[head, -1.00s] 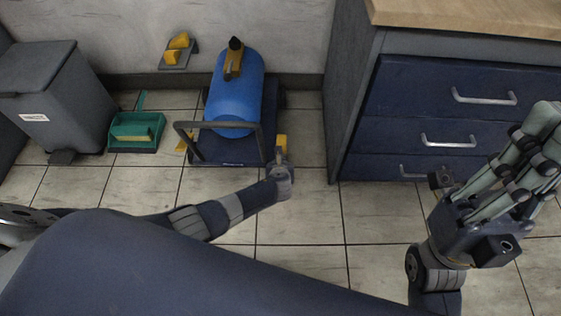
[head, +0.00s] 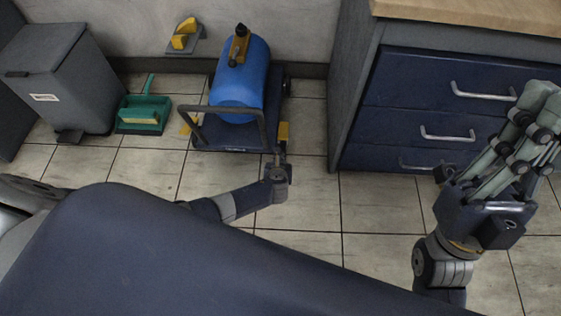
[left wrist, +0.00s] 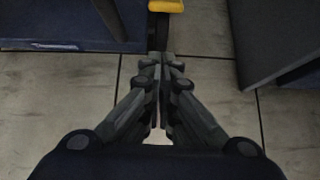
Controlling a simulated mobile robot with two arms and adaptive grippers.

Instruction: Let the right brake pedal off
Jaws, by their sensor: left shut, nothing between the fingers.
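The right brake pedal (head: 283,131) is a small yellow plate at the right front corner of the dark blue cart (head: 235,145). In the left wrist view its yellow end (left wrist: 166,6) shows at the top edge, above a dark part. My left gripper (head: 281,150) is shut and empty, low by that corner, with its tips just in front of the pedal. In the left wrist view its fingers (left wrist: 160,58) are together and point toward the pedal. I cannot tell whether they touch it. My right gripper (head: 545,95) is raised before the drawers, its fingertips near the picture's right edge.
The cart carries a blue tank (head: 240,85) and has a grey handle (head: 222,108). A second yellow pedal (head: 186,123) is at its left. A grey bin (head: 70,90), a green dustpan (head: 143,115) and blue drawers (head: 425,130) stand around. The tiled floor in front is clear.

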